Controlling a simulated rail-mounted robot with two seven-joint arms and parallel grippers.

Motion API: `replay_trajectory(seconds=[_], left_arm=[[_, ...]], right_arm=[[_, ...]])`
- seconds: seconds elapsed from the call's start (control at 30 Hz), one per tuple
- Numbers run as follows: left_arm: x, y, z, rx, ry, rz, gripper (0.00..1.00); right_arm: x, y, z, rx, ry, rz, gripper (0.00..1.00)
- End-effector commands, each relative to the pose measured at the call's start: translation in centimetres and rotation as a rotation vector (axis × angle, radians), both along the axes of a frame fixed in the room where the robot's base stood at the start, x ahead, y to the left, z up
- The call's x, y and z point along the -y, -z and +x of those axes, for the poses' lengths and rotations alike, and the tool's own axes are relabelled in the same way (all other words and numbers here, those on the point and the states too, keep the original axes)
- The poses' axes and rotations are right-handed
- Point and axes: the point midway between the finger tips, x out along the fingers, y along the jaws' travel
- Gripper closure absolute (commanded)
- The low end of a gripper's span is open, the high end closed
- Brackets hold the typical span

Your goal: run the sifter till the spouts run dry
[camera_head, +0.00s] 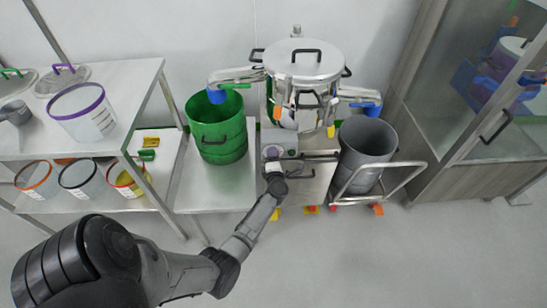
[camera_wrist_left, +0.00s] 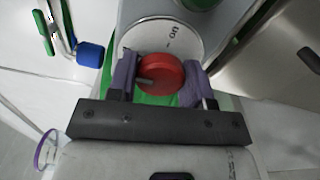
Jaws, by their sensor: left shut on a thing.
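The sifter (camera_head: 304,62), a steel drum with a lidded top, stands at the back centre. Its left spout (camera_head: 235,76) ends in a blue sleeve above the green bin (camera_head: 217,130). Its right spout (camera_head: 358,93) ends in a blue sleeve above the grey bin (camera_head: 366,142). I cannot make out any flow from either. My left gripper (camera_head: 272,163) is at the front of the sifter's base. In the left wrist view its purple-padded fingers are shut on the red knob (camera_wrist_left: 161,74), on a white dial plate (camera_wrist_left: 152,36) lettered "on". My right gripper is not in view.
The grey bin stands on a wheeled cart (camera_head: 408,163) with a rail. A shelf unit (camera_head: 150,75) with tubs, including a purple-rimmed one (camera_head: 82,112), is at left. A glass-doored cabinet (camera_head: 440,110) is at right. The floor in front is clear.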

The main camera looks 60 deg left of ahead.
Motion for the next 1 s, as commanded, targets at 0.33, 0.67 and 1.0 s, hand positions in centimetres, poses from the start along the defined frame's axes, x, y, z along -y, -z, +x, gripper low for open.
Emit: replay_trajectory(seconds=[0.33, 0.67, 1.0], left_arm=[[0.02, 0.02, 0.02, 0.007, 0.0, -0.005, 0.77], [0.02, 0.01, 0.01, 0.006, 0.0, -0.004, 0.29], [0.47, -0.04, -0.23, 0.005, 0.0, -0.004, 0.28]], right_arm=[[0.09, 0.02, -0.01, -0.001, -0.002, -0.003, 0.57], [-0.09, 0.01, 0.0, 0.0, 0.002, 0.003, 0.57], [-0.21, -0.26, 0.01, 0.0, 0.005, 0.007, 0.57]])
